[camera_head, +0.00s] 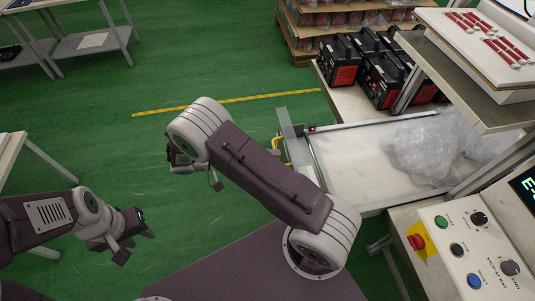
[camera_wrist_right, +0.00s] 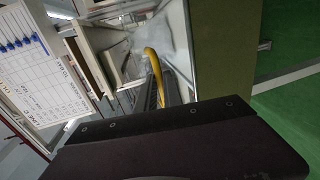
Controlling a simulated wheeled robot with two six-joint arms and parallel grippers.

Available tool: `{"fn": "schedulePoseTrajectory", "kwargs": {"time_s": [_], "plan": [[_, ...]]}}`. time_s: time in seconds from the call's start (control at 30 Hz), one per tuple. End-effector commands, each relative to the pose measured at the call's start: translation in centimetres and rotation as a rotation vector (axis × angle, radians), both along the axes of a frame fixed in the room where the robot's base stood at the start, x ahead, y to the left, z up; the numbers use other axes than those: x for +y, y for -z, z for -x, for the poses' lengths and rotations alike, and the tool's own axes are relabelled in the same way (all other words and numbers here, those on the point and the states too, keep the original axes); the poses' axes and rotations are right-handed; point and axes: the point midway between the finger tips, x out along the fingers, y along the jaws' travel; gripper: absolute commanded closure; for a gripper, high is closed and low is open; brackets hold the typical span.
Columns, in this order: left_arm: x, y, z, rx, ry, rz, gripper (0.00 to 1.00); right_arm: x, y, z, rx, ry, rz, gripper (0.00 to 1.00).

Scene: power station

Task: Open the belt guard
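The belt guard (camera_head: 289,124) is a clear panel at the left end of the white conveyor belt (camera_head: 360,165), standing steeply. Its yellow handle (camera_head: 288,152) shows partly beside my right arm. In the right wrist view the curved yellow handle (camera_wrist_right: 152,62) runs down between the dark ribbed fingers of my right gripper (camera_wrist_right: 161,88). Whether they press on it is not clear. My left gripper (camera_head: 135,244) is empty, fingers apart, over the floor at lower left.
Crumpled clear plastic wrap (camera_head: 425,148) lies on the belt. A control panel (camera_head: 465,245) with coloured buttons stands at lower right. Black-and-red machines (camera_head: 342,62) stand behind the belt. Green floor (camera_head: 90,130) is free at left, with tables at the edge.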

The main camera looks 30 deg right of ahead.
Motion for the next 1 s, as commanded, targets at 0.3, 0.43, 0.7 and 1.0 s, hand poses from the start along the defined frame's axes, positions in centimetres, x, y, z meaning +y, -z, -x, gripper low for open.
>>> {"fn": "schedulePoseTrajectory", "kwargs": {"time_s": [0.3, 0.43, 0.7, 1.0], "plan": [[0.0, 0.1, 0.0, 0.0, 0.0, 0.0, 0.64, -0.1, 0.6, 0.1, 0.001, 0.004, -0.011, 1.0], [0.0, 0.1, 0.0, 0.0, 0.0, 0.0, 0.64, -0.1, 0.6, 0.1, 0.001, 0.004, -0.01, 1.0], [0.0, 0.1, 0.0, 0.0, 0.0, 0.0, 0.64, -0.1, 0.4, 0.0, -0.001, 0.002, -0.008, 0.67], [0.0, 0.7, 0.0, 0.0, 0.0, 0.0, 0.64, 3.5, -0.1, -1.2, -0.006, -0.003, -0.011, 0.67]]}}
